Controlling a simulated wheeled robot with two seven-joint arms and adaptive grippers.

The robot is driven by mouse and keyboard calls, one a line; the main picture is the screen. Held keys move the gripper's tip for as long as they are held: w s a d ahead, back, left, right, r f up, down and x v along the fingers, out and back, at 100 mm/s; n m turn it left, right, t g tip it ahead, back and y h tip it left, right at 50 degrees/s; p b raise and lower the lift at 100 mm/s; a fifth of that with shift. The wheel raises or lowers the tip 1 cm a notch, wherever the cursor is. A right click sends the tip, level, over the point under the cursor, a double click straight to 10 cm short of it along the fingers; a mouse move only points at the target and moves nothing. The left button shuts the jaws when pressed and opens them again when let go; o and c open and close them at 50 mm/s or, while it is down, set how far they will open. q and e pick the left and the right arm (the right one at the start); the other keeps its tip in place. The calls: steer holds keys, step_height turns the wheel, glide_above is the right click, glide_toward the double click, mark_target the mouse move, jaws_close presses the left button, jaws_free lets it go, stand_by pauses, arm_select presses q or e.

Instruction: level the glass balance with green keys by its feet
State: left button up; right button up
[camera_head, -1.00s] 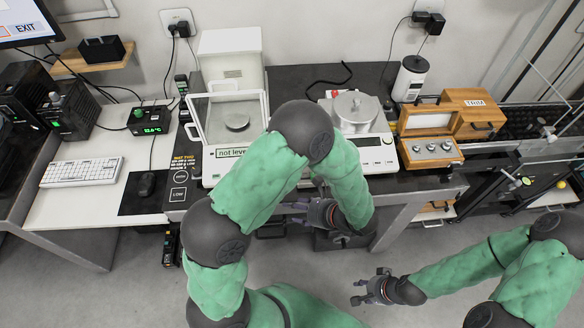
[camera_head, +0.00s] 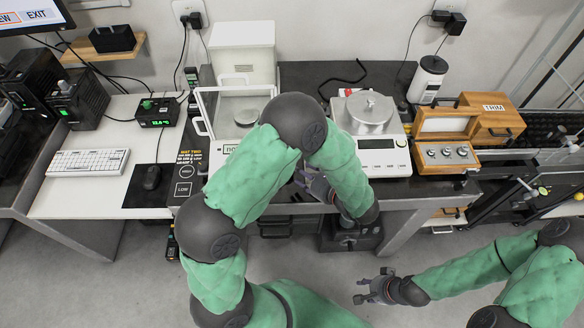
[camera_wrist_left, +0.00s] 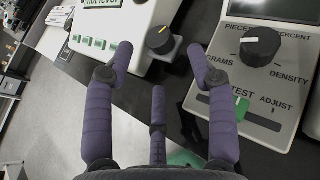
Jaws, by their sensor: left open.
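The glass balance (camera_head: 207,128) stands on the left of the dark table, its front partly behind my left arm. In the left wrist view its white front shows at upper left with green keys (camera_wrist_left: 92,42). Its display (camera_wrist_left: 101,3) is cut off by the frame edge and seems to read "not level". A dark foot knob (camera_wrist_left: 160,39) with a yellow mark sits at its corner. My left gripper (camera_head: 316,186) is at the table's front edge. In the wrist view its open fingers (camera_wrist_left: 160,58) lie on either side of the knob, apart from it. My right gripper (camera_head: 374,287) is open and empty over the floor.
A wooden TRIM box (camera_head: 493,126) is farther right. A keyboard (camera_head: 88,162) lies on the left table.

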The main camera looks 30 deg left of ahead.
arm_select(q)
steer(key=shift+b+x, duration=0.55)
steer(key=shift+x, duration=2.15)
steer(key=shift+c, duration=0.2)
steer(key=shift+r, duration=0.1)
jaws_close()
